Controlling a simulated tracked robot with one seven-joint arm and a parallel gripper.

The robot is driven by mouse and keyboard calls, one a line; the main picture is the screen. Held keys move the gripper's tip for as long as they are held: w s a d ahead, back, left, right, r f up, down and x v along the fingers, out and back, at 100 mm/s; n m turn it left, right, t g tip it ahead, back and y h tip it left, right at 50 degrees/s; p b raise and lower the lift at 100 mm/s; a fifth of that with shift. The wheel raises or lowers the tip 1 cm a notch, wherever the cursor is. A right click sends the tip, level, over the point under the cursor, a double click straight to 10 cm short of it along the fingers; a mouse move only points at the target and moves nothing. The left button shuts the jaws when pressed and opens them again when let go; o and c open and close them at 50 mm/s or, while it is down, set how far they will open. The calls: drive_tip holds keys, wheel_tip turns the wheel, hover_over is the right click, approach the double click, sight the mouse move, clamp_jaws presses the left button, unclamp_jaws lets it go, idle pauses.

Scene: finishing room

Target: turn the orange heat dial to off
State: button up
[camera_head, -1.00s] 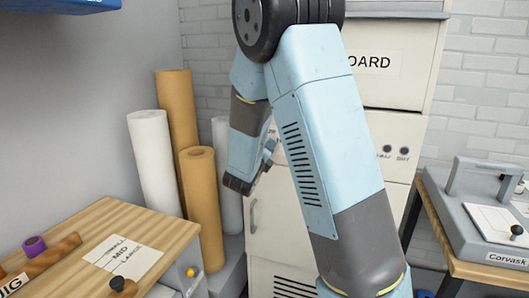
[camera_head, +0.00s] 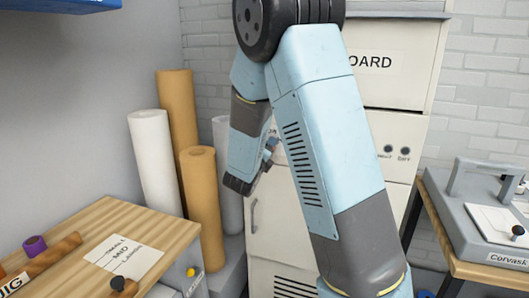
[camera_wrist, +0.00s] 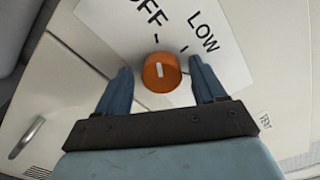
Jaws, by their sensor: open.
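The orange heat dial (camera_wrist: 161,71) shows in the wrist view on a white label plate (camera_wrist: 205,25) marked OFF and LOW. The dial's pale pointer line runs up and down in the picture, roughly toward a tick mark between the two words; I cannot tell its exact setting. My gripper (camera_wrist: 160,82) is open, with one blue finger on each side of the dial and small gaps to it. In the head view my gripper (camera_head: 258,165) is at the front of the white cabinet (camera_head: 285,225), and my arm hides the dial there.
A wooden bench (camera_head: 165,235) stands at the lower left. Paper rolls (camera_head: 200,195) stand behind it. A grey press (camera_head: 485,215) sits on a table at the right. A cabinet handle (camera_wrist: 28,138) sticks out at the left of the wrist view.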

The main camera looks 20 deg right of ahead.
drive_tip(key=v, duration=1.3)
drive_tip(key=shift+s+a, duration=0.25)
drive_tip(key=shift+a, duration=0.05)
